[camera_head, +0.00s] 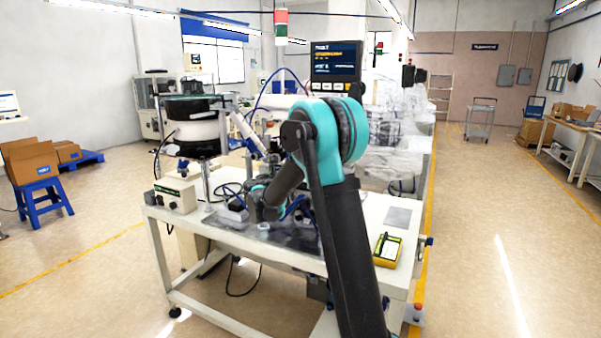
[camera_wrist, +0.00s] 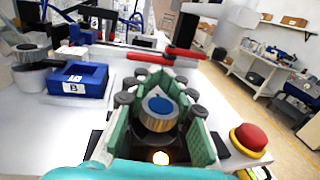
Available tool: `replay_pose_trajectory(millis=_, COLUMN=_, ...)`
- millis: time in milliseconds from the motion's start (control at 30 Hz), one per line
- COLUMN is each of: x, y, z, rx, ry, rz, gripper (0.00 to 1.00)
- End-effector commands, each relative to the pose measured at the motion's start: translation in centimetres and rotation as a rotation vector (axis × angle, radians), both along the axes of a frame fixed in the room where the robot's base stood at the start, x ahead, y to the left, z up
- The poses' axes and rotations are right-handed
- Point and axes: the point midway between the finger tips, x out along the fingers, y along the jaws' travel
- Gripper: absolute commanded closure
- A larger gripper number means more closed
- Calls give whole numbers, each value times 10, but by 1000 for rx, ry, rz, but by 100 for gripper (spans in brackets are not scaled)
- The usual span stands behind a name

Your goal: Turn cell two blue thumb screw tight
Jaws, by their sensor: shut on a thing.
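The blue thumb screw (camera_wrist: 158,106) shows in the wrist view as a round knob with a ridged metallic side and a blue and white top. My gripper (camera_wrist: 160,98) surrounds it, with green-padded fingers on its left and right, and is shut on it. How far the screw is turned cannot be told. In the head view my arm reaches down over the white workbench (camera_head: 190,222), and its links hide the screw and most of my gripper.
In the wrist view a blue tray marked B (camera_wrist: 78,82) stands left, a red-handled part (camera_wrist: 160,58) lies just beyond the fingers, and a red push button (camera_wrist: 249,138) is close right. In the head view a bowl feeder (camera_head: 195,125) and a yellow device (camera_head: 387,249) stand on the bench.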

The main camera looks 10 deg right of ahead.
Motion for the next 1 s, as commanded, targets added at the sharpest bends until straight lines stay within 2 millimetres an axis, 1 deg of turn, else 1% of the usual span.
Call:
replay_pose_trajectory(millis=33, x=0, y=0, z=0, rx=0, ry=0, rz=1, gripper=100)
replay_pose_trajectory(millis=67, x=0, y=0, z=0, rx=0, ry=0, rz=1, gripper=77)
replay_pose_trajectory(millis=233, x=0, y=0, z=0, rx=0, ry=0, rz=1, gripper=56)
replay_pose_trajectory(millis=267, x=0, y=0, z=0, rx=0, ry=0, rz=1, gripper=55)
replay_pose_trajectory(millis=533, x=0, y=1, z=0, rx=0, ry=0, rz=1, gripper=55)
replay_pose_trajectory(millis=633, x=-4, y=5, z=0, rx=0, ry=0, rz=2, gripper=55)
replay_pose_trajectory(millis=767, x=-16, y=18, z=0, rx=0, ry=0, rz=4, gripper=55)
replay_pose_trajectory(millis=1000, x=-51, y=54, z=0, rx=0, ry=0, rz=5, gripper=55)
